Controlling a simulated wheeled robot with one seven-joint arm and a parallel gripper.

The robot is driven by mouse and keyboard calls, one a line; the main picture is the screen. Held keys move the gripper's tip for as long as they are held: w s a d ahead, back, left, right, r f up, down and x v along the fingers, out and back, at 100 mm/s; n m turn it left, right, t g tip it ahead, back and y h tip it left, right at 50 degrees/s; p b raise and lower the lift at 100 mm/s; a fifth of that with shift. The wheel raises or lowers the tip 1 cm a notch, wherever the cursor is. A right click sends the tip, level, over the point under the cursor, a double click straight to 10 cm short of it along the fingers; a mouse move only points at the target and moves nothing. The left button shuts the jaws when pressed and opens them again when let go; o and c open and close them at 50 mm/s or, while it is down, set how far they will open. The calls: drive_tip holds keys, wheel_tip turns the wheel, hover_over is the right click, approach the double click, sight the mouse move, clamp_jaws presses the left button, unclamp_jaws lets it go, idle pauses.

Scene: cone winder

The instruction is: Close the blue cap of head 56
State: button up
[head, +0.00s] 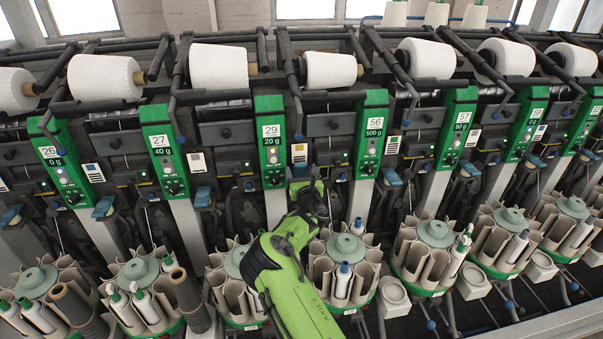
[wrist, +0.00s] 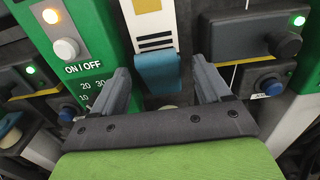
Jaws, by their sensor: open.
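The green panel marked 56 (head: 371,135) stands right of centre in the head view, and the panel marked 29 (head: 271,142) is left of it. My gripper (head: 306,187) is raised between these two panels. In the wrist view a blue cap (wrist: 158,72) sits below a white label plate (wrist: 155,25). The open fingers (wrist: 162,80) lie either side of the cap, with gaps between; nothing is held. My gripper covers this spot in the head view. Another blue cap (head: 391,178) is right of panel 56. I cannot tell from the views how far either cap is shut.
A green panel with an ON/OFF knob (wrist: 66,48) is close left of the fingers, and a dark block with a knob (wrist: 285,43) is close right. Round bobbin magazines (head: 345,255) stand below my arm. White yarn cones (head: 330,70) line the top.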

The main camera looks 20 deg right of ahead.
clamp_jaws()
idle(0.4)
drive_tip(key=shift+a+f+b, duration=0.1)
drive_tip(key=shift+b, duration=0.25)
